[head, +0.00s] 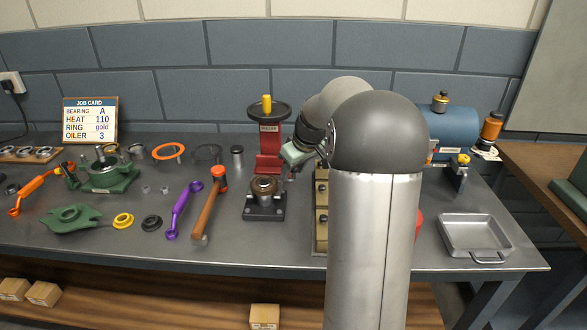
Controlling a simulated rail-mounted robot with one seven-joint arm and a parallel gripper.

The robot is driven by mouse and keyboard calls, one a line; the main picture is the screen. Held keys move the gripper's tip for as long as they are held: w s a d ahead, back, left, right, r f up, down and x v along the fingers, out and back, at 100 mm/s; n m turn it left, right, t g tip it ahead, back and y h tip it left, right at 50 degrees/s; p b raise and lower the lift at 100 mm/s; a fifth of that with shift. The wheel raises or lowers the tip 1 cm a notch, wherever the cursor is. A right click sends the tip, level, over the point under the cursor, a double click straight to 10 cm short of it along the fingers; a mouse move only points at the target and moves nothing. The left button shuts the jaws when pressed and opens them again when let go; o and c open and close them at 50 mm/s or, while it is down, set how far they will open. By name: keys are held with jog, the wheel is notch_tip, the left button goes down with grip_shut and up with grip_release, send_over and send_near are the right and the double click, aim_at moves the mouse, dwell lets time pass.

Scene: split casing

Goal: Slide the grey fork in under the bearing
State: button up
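The bearing (264,185) sits low in the red press (269,150), above its dark base block (264,207). A dark grey, ring-like piece (207,145) lies on the bench left of the press; it may be the grey fork, but its shape is too small to be sure. My gripper (288,172) is just right of the press column, above and right of the bearing. My arm hides part of it. Its fingers are too small to show whether they are open or hold anything.
A red-headed hammer (205,210) and purple wrench (182,210) lie left of the press. A green housing (110,176) stands farther left. A brass-coloured stepped block (321,215) stands right of the press. An empty metal tray (447,241) is at right. My arm blocks the bench centre-right.

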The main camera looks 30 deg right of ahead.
jog(key=shift+r, duration=0.15)
jog(key=v, duration=1.7)
jog(key=shift+p, duration=0.3)
jog(key=shift+a, duration=0.1)
jog(key=s+a+f+g+p, duration=0.1)
jog(key=s+a+f, duration=0.25)
jog(key=a, duration=0.35)
jog(key=s+a+f+m+g+p, duration=0.1)
jog(key=s+a+f+p, duration=0.15)
jog(key=s+a, duration=0.4)
jog(key=s+a+f+g+p, duration=0.1)
jog(key=s+a+f, duration=0.25)
jog(key=a, duration=0.55)
jog(key=s+a+f, duration=0.2)
jog(key=s+f, duration=0.1)
jog(key=s, duration=0.2)
jog(key=s+a+f+g, duration=0.1)
jog(key=s+a+f, duration=0.1)
jog(key=s, duration=0.2)
jog(key=shift+s+f+m+h+p, duration=0.3)
jog(key=shift+s+f+p, duration=0.05)
jog(key=shift+f+p, duration=0.05)
